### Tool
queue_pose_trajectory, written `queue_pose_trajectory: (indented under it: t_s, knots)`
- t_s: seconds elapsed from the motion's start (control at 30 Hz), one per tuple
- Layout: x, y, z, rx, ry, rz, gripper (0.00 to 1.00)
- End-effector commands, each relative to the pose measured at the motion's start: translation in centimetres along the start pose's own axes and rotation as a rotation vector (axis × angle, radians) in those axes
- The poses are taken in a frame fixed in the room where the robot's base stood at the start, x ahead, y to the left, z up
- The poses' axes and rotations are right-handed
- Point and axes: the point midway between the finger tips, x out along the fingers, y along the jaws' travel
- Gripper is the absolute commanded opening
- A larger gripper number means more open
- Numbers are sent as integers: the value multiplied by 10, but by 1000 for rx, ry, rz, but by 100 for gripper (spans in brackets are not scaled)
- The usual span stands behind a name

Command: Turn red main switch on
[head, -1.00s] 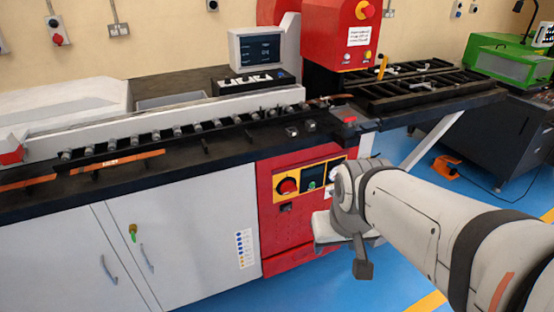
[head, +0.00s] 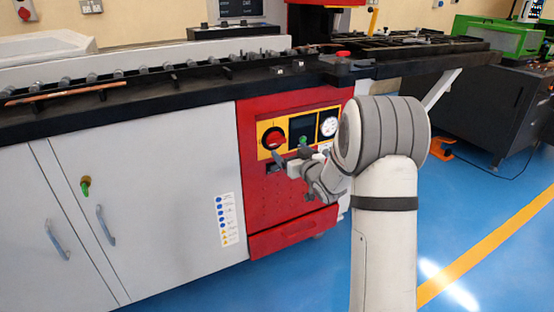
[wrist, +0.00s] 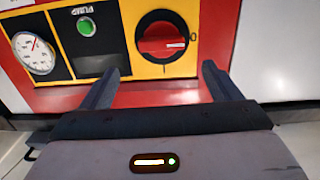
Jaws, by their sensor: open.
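The red main switch (head: 274,138) is a round rotary knob on a yellow plate at the left of the red cabinet's control panel. In the wrist view the switch (wrist: 163,42) is upper centre, with its grip bar lying across, roughly level. My gripper (head: 277,162) is just in front of and below the switch in the head view. In the wrist view my gripper (wrist: 158,75) is open, its two fingers apart on either side below the knob. Nothing is between the fingers, and they appear apart from the knob.
A green pump button (wrist: 86,27) and a dial gauge (wrist: 33,53) sit beside the switch. A red mushroom button (head: 343,54) is on the bench edge above. White cupboard doors (head: 150,190) stand left.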

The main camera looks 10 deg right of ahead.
Motion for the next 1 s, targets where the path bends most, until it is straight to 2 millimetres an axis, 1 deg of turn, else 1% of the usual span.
queue_pose_trajectory:
  t_s: [0.03,0.1,0.17,0.5,0.6,0.73,1.0]
  knots:
    - [3,0,9,3,17,-11,84]
    - [7,0,10,5,31,-22,84]
    - [12,-1,10,5,37,-27,84]
    - [64,-2,8,5,36,-26,84]
    - [74,-2,7,6,36,-25,84]
    - [81,-2,6,6,36,-25,84]
    - [81,-2,5,6,35,-24,83]
